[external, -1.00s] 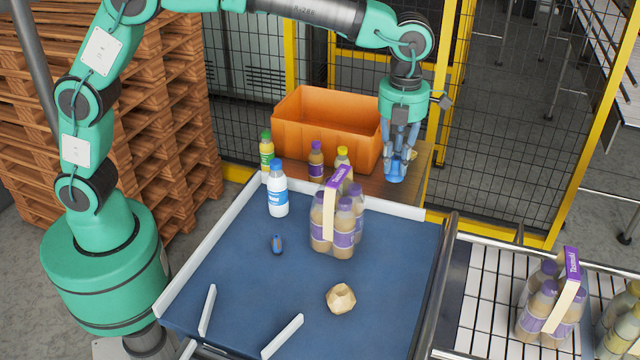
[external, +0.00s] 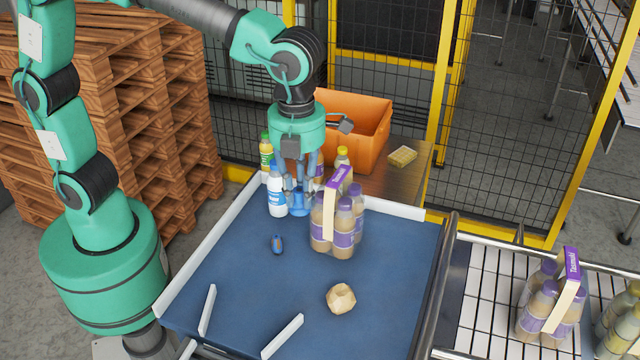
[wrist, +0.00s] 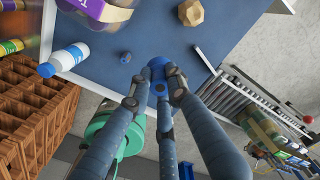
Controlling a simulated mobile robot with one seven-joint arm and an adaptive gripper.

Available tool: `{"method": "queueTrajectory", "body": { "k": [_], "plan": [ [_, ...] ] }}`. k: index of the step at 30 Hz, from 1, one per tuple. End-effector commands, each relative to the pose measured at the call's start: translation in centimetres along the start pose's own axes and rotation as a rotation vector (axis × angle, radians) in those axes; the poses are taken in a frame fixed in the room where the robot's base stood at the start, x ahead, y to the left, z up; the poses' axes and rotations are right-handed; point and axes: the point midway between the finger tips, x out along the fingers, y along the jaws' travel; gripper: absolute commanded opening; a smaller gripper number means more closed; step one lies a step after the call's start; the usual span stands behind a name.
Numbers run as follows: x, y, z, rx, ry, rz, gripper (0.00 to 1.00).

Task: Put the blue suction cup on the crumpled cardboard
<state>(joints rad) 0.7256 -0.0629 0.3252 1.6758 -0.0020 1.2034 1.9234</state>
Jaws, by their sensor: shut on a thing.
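My gripper (external: 296,190) is shut on the blue suction cup (external: 300,206). It holds the cup above the far part of the blue table, between the white bottle and the bottle pack. In the wrist view the suction cup (wrist: 158,66) sits between the fingertips of my gripper (wrist: 158,90). The crumpled cardboard (external: 341,298) is a tan ball on the near right part of the blue table. It also shows in the wrist view (wrist: 191,12), at the top.
A white bottle (external: 277,190) and a purple-labelled bottle pack (external: 337,222) stand close to my gripper. A small dark-blue object (external: 277,244) lies on the blue table (external: 240,290). An orange crate (external: 365,130) and a yellow sponge-like block (external: 402,156) are behind.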

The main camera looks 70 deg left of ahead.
Motion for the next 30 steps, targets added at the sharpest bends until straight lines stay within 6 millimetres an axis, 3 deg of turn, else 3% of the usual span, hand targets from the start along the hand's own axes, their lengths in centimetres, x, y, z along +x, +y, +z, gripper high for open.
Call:
{"method": "queueTrajectory", "body": {
  "k": [3, 12, 22, 30],
  "plan": [
    [0.3, 1.5, -2.0, -0.01, 0.0, -0.001, 0.0],
    [1.0, 4.3, -5.4, -0.034, 0.0, 0.0, 0.0],
    [8.5, 4.3, -5.3, -0.037, 0.002, 0.004, 0.0],
    [11.8, 4.2, -5.2, -0.037, 0.0, -0.001, 0.0]
  ]
}}
